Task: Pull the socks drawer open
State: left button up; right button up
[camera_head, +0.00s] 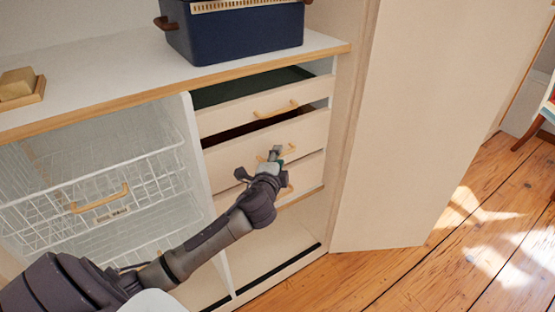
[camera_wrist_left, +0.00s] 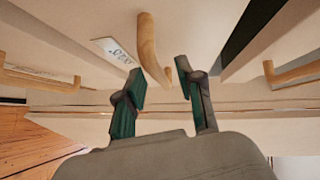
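The cabinet holds a stack of cream drawers with wooden handles. My left gripper (camera_head: 276,153) is at the front of the middle drawer (camera_head: 228,156) in the head view. In the left wrist view my left gripper (camera_wrist_left: 160,69) is open, with its dark green fingers apart. A wooden handle (camera_wrist_left: 149,42) lies between the fingertips, with a gap visible on each side. A white label (camera_wrist_left: 117,50) sits beside that handle; its lettering is tilted and hard to read, so I cannot confirm the socks drawer. My right gripper is not in view.
The upper drawer (camera_head: 225,119) has its own handle (camera_head: 277,110). White wire baskets (camera_head: 150,175) stand left of the divider. A blue box (camera_head: 240,38) sits on top. A tall cream panel (camera_head: 385,130) stands right of the drawers. Wooden floor (camera_head: 440,270) is clear in front.

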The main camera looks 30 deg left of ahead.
pick_arm(q)
jog(key=shift+w, duration=0.1)
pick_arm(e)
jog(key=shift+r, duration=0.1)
pick_arm(q)
grip_shut()
jog(key=shift+f, duration=0.1)
